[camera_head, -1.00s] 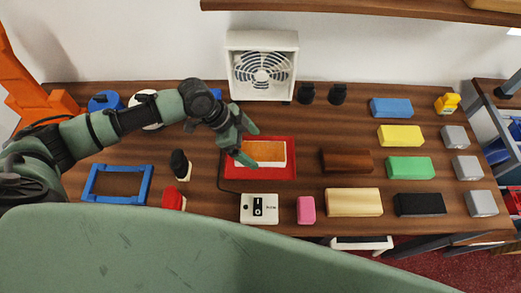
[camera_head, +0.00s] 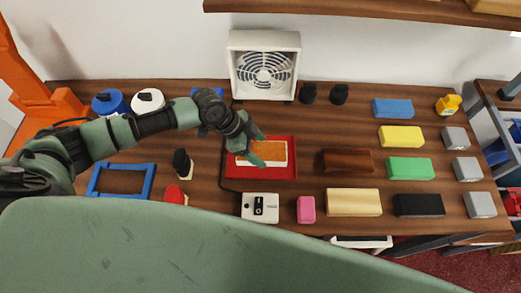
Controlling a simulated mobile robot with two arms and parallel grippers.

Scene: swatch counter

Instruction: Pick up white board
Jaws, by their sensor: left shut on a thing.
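A white-edged board with an orange upper face (camera_head: 272,151) lies in the red tray (camera_head: 291,173) at the middle of the counter. My left gripper (camera_head: 258,150) reaches over the board's left part with its fingers low on it, shut on the board. The fingers hide part of the board's left end. I cannot tell any gap between the board and the tray floor. My right gripper is not in view.
A white fan (camera_head: 264,66) stands behind the tray. A white switch box (camera_head: 260,207) is in front, beside a pink block (camera_head: 306,209). A brown block (camera_head: 347,161) is to the right. A blue frame (camera_head: 121,181) and a dark-handled stamp (camera_head: 182,163) are left.

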